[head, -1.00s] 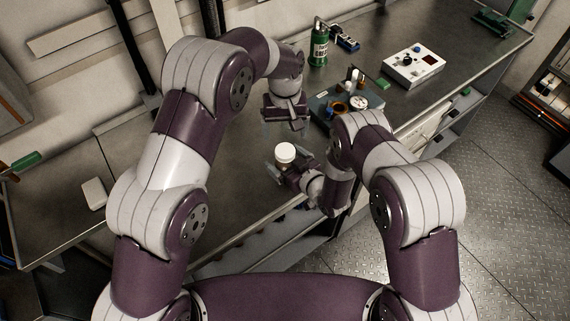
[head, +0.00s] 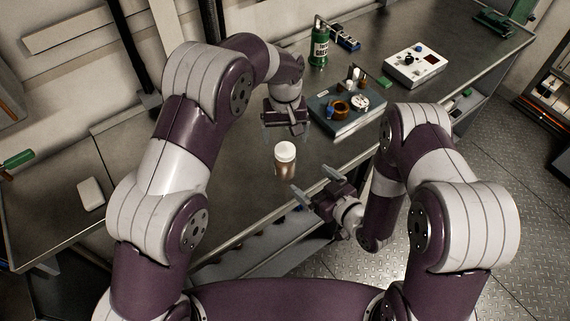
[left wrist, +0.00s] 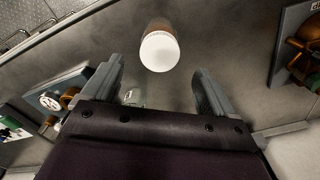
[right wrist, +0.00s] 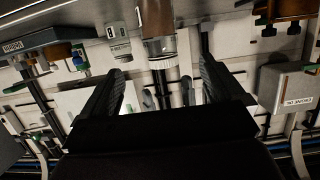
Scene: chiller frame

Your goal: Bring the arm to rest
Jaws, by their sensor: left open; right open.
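A brown bottle with a white lid (head: 285,160) stands upright on the grey bench. My left gripper (head: 287,134) is open and empty, on the far side of the bottle. The left wrist view shows the bottle (left wrist: 158,46) ahead of the two spread fingers, with its white lid facing the camera. My right gripper (head: 311,181) is open and empty, near the bench's front edge, to the right and nearer than the bottle. In the right wrist view the brown bottle (right wrist: 156,22) appears at the top, beyond the open fingers.
A dark tray (head: 345,120) with small parts and an orange-brown ring lies right of the left gripper. The floor (head: 475,150) at right is clear.

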